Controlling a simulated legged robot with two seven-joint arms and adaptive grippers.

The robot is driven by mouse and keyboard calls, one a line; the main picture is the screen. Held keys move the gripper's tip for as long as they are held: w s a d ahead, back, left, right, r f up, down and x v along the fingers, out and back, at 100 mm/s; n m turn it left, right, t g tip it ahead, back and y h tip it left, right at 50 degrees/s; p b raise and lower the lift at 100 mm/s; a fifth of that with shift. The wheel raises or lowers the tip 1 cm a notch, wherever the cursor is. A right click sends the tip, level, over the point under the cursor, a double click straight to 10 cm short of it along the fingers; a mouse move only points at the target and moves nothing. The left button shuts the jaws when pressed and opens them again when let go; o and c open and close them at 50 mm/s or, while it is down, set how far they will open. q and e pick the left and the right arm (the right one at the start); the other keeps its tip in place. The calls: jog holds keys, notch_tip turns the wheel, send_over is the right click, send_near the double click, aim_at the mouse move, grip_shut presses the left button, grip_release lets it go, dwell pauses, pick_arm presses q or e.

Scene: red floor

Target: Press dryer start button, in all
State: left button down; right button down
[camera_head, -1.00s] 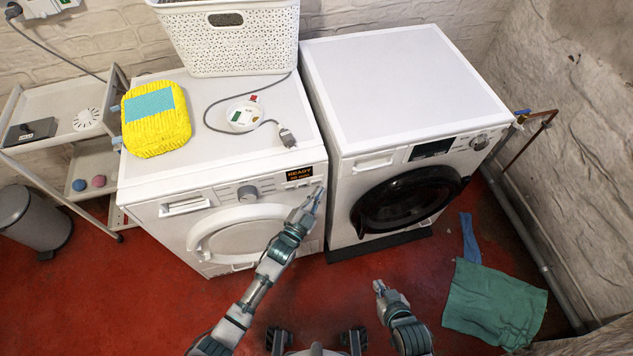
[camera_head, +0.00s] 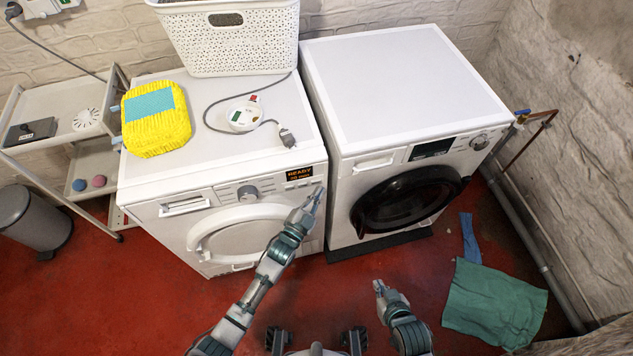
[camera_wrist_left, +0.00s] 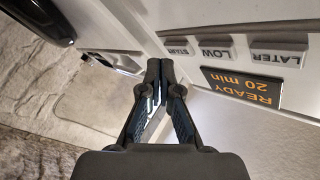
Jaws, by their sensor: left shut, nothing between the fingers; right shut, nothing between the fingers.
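The dryer (camera_head: 160,232) is the white machine at left in the head view, with a round front door. Its orange display (camera_head: 299,173) reads READY. The tips also show in the left wrist view (camera_wrist_left: 160,62). My right gripper (camera_head: 379,287) is shut and empty above the floor.
A second white machine (camera_head: 400,85) with a black door stands right of the dryer. A green cloth (camera_head: 495,305) is on the floor. A trolley (camera_head: 60,135) stands left.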

pick_arm(q)
jog(key=shift+w, duration=0.1)
jog(key=shift+w+a+r, duration=0.1)
jog(key=shift+w, duration=0.2)
